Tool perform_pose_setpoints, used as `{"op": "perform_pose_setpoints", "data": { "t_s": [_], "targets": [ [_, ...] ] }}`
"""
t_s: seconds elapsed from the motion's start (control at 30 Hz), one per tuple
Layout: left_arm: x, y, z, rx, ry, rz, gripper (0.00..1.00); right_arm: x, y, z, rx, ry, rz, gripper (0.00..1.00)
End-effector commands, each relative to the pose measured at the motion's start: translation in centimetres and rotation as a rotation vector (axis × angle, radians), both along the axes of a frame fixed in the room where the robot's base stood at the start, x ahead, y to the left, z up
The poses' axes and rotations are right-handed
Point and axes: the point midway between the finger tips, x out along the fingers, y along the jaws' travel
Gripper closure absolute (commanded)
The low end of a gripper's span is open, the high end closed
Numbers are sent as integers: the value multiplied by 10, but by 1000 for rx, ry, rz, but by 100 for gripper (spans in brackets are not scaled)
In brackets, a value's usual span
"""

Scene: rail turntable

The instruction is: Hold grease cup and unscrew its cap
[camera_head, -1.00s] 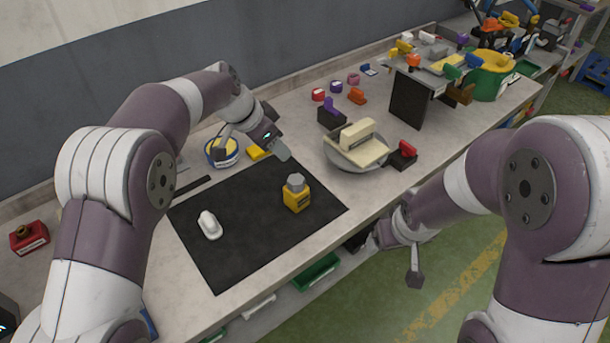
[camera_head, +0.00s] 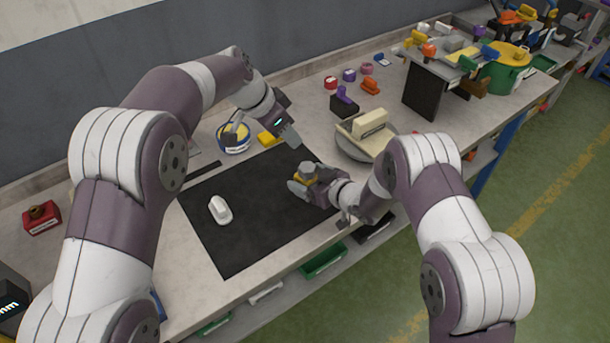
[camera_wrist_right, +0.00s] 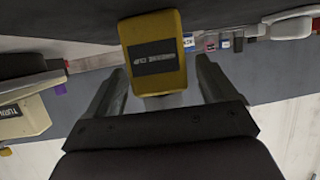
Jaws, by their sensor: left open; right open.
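The grease cup is a yellow block with a grey cap (camera_head: 307,169), standing on the black mat (camera_head: 245,228). In the right wrist view the yellow cup body (camera_wrist_right: 155,50) appears inverted, its label facing the camera, between the two fingers. My right gripper (camera_head: 309,183) is open around or just in front of the cup, with a gap visible on each side; the gripper partly hides the cup in the head view. My left gripper (camera_head: 263,138) is open and empty above the mat's back edge, to the upper left of the cup.
A white rounded object (camera_head: 220,209) lies on the mat's left part. A blue-and-yellow round container (camera_head: 234,140) and a yellow block (camera_head: 267,139) sit behind the mat. A cream block on a round plate (camera_head: 361,128) stands right of the cup. A red item (camera_head: 42,219) is far left.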

Motion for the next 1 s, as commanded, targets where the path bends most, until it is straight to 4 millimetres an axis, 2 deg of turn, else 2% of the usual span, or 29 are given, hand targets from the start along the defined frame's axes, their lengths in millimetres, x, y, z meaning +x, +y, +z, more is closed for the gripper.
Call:
{"op": "perform_pose_setpoints", "data": {
  "t_s": [0.2, 0.47, 0.5, 0.67, 0.7, 1.0],
  "targets": [
    [0, 0, 0, 0, 0, 0, 57, 18, 16, -9, 0, -1, -1, 15],
    [0, 0, 0, 0, 0, 0, 57, 20, 18, -11, 0, 0, -2, 15],
    [0, 0, 0, 0, 0, 0, 57, 20, 17, -11, 0, 0, -2, 18],
    [0, 0, 0, 0, 0, 0, 57, 20, 17, -11, 0, 0, -2, 70],
    [0, 0, 0, 0, 0, 0, 57, 20, 17, -11, 0, 0, -2, 75],
    [0, 0, 0, 0, 0, 0, 57, 20, 17, -10, 0, 0, -2, 75]
  ]
}}
